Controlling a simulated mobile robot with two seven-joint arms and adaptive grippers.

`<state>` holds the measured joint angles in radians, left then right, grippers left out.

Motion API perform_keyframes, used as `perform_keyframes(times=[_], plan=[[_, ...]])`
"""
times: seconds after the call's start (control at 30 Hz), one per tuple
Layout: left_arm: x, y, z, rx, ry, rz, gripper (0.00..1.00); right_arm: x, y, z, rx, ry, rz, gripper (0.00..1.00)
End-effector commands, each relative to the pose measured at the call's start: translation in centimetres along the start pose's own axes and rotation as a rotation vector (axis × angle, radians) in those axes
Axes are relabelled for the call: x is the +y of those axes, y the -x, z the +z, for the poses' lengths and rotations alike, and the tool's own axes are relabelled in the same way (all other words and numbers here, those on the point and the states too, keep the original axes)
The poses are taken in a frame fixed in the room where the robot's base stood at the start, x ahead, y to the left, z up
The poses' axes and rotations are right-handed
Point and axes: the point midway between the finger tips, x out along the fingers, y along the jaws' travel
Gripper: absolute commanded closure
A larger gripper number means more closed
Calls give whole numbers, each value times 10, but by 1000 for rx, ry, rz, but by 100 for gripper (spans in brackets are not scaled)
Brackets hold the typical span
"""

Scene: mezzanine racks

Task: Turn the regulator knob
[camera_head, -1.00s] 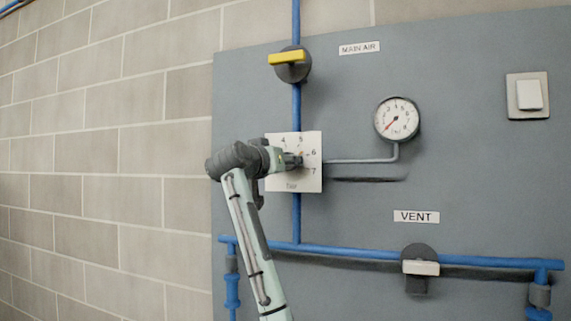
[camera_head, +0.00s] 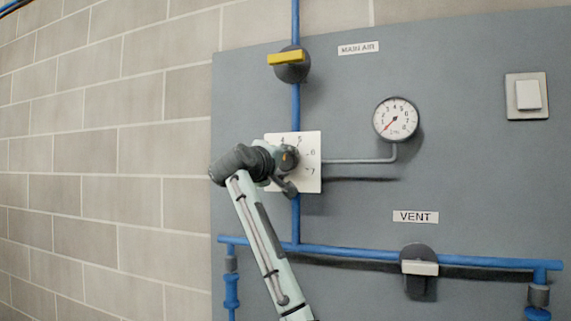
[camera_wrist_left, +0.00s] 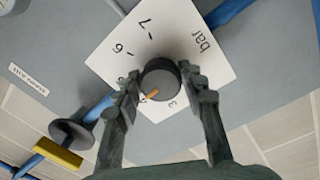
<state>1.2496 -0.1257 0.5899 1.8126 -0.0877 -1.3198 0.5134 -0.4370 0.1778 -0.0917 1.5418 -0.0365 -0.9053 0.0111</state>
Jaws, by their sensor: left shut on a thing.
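The regulator knob is dark and round, with an orange pointer. It sits in front of the white dial plate (camera_head: 310,178) marked "bar". In the left wrist view the knob (camera_wrist_left: 160,78) is between the two fingers of my left gripper (camera_wrist_left: 161,80), which is shut on it. Its orange pointer (camera_wrist_left: 152,94) points near the 4 mark. In the head view my left gripper (camera_head: 286,172) is at the plate and partly hides it and the knob. My right gripper is not in view.
A round pressure gauge (camera_head: 396,119), needle low, is at right of the plate. A yellow-handled valve (camera_head: 287,58) is above on the blue pipe. A vent valve (camera_head: 420,268) is below right, and a white switch (camera_head: 528,95) is far right.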

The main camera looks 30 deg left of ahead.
Motion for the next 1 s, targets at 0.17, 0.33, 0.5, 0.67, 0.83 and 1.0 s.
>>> perform_keyframes(times=[0.17, 0.33, 0.5, 0.67, 0.83, 1.0], plan=[[2, 0, 1, 5, 172, 2, 89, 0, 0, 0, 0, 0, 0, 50], [2, 0, 1, 12, 333, 1, 89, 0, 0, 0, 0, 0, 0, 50], [2, 0, 1, 18, 495, -1, 89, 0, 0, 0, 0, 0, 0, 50], [3, 0, 0, 25, 645, -2, 89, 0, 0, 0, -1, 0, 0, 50], [3, 0, 0, 31, 795, -3, 89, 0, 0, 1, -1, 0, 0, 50], [3, 0, -1, 37, 921, -5, 89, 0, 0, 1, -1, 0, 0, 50]])
